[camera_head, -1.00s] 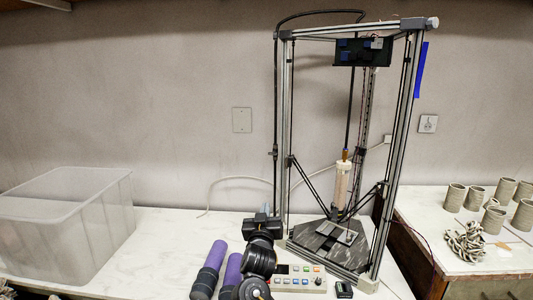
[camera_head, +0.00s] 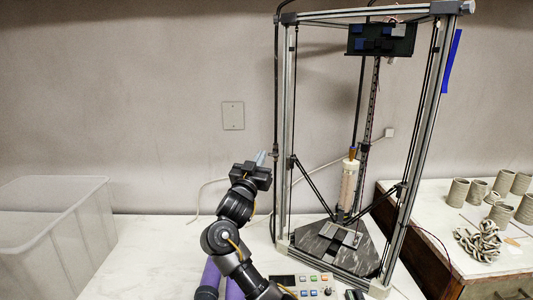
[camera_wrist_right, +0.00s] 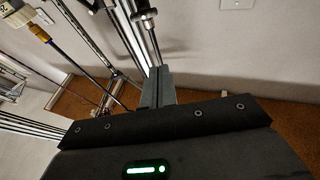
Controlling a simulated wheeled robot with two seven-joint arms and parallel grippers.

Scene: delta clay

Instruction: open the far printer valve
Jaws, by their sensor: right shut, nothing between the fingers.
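The delta clay printer (camera_head: 286,100) stands against the back wall. A small brownish fitting (camera_head: 274,155) sits on the dark line along its left post and appears to be the valve; its handle is too small to make out. My right gripper (camera_head: 261,158) is shut and empty, raised just left of that fitting, with a small gap between them in the picture. In the right wrist view my closed fingers (camera_wrist_right: 158,86) point toward dark rods and clamp-like fittings (camera_wrist_right: 146,15); which of these is the valve I cannot tell. My left gripper is out of view.
A clear plastic bin (camera_head: 50,230) stands at left. Purple cylinders (camera_head: 210,278) and a button panel (camera_head: 312,285) lie near the front. Clay cups (camera_head: 458,192) stand on the right table.

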